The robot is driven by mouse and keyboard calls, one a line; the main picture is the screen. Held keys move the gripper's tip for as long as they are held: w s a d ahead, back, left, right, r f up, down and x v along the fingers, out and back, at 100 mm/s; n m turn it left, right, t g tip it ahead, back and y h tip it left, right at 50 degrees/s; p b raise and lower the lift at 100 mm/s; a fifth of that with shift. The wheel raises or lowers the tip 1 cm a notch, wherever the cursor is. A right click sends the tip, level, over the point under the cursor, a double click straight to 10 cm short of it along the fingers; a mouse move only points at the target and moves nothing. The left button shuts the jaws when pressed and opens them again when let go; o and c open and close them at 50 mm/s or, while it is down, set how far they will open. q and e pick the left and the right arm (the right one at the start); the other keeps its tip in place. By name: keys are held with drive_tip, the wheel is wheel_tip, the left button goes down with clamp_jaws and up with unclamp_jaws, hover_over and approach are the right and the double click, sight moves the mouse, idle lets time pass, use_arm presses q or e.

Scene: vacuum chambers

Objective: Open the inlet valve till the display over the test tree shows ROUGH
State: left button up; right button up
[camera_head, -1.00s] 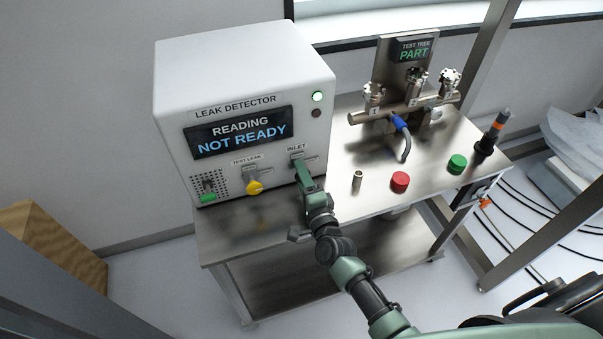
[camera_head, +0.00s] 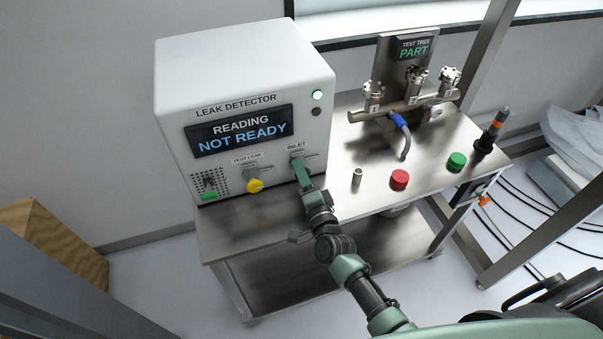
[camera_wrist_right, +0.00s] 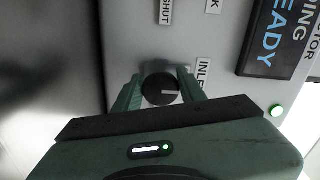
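The leak detector (camera_head: 235,70) is a white box on the bench, its screen (camera_head: 240,130) reading "READING NOT READY". The inlet valve is a dark round knob with a light pointer line in the right wrist view (camera_wrist_right: 161,89), below the INLET label on the detector's front. My right gripper (camera_head: 299,166) is at that knob and hides it in the head view. Its two fingers (camera_wrist_right: 160,92) lie on either side of the knob and appear to touch it. The display (camera_head: 413,49) over the test tree (camera_head: 405,107) reads PART. My left gripper is not in view.
A small metal cylinder (camera_head: 357,177), a red button (camera_head: 399,180) and a green button (camera_head: 456,162) are on the bench (camera_head: 340,215). A blue-ended hose (camera_head: 402,130) hangs from the tree.

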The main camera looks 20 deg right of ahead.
drive_tip(key=o, duration=0.3)
drive_tip(key=s+b, duration=0.1)
drive_tip(key=s, duration=0.5)
drive_tip(key=shift+s+d+f, duration=0.1)
drive_tip(key=shift+s, duration=0.85)
